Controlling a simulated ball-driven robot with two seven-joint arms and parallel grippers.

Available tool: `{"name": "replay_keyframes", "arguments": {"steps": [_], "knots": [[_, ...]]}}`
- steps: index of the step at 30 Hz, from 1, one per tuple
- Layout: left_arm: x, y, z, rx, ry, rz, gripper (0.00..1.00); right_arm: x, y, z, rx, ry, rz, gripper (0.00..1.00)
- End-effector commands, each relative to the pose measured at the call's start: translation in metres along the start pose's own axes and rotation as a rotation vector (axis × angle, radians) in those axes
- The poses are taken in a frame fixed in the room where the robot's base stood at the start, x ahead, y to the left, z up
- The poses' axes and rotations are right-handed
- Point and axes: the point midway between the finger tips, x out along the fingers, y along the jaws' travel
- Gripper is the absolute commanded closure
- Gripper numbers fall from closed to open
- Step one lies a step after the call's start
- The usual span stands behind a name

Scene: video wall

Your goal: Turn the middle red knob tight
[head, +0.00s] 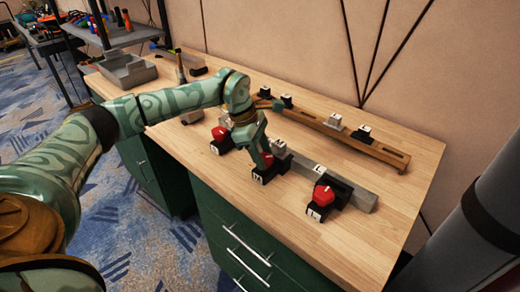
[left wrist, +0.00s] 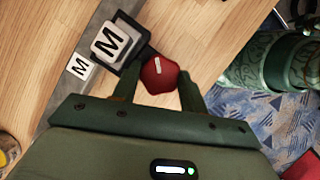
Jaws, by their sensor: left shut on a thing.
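The middle red knob (left wrist: 158,75) has a white line on its face and sits beside a block marked M (left wrist: 112,42). In the head view this knob (head: 265,160) is mostly hidden by my left gripper (head: 263,158). My left gripper (left wrist: 155,88) is shut on the knob, with one finger on each side of it. Two more red knobs stand on the same grey bar (head: 361,197): one at the left (head: 221,135) and one at the right (head: 322,195). My right gripper is in neither view.
The wooden bench top (head: 420,190) carries a brown slotted rail (head: 350,140) with several black-and-white pieces at the back. A grey tray (head: 127,70) and some tools lie at the far left. Green drawers (head: 235,235) are below. The front right of the bench is clear.

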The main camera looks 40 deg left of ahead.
Motion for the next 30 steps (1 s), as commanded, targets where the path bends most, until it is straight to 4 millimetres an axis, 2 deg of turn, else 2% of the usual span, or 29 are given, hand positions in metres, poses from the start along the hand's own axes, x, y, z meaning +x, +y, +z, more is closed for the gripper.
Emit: {"name": "replay_keyframes", "arguments": {"steps": [10, 30], "knots": [[-0.0012, 0.0032, 0.0013, 0.300, 0.000, -0.122, 0.79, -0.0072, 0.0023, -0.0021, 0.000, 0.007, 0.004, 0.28], [0.0005, 0.0062, 0.0027, 0.813, 0.003, -0.332, 0.79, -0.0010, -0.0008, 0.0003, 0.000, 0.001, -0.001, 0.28]]}}
